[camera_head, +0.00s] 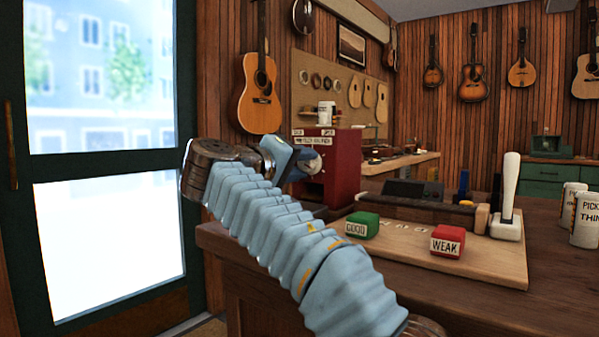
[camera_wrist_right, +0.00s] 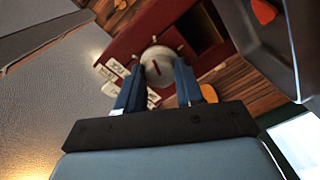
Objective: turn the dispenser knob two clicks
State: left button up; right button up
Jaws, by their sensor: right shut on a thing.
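The dispenser (camera_head: 343,160) is a dark red box with white labels on the bench, left of the work board. Its round, light grey knob (camera_head: 315,164) is on the front face, partly covered by my gripper in the head view. My left gripper is not in view.
A green block marked GOOD (camera_head: 362,224) and a red block marked WEAK (camera_head: 447,241) sit on the wooden board (camera_head: 490,262). A white-handled lever (camera_head: 508,190) stands at its right. White cups (camera_head: 585,222) are at the far right. A glazed door (camera_head: 105,220) is left.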

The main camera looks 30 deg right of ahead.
jog(key=shift+d+m, duration=0.1)
jog(key=shift+m, duration=0.6)
jog(key=shift+b, duration=0.35)
jog(key=o, duration=1)
jog(key=shift+s+a, duration=0.1)
jog(key=shift+a, duration=0.3)
jog(key=v, duration=1.3)
jog(key=shift+s+d, duration=0.1)
jog(key=shift+s, duration=0.05)
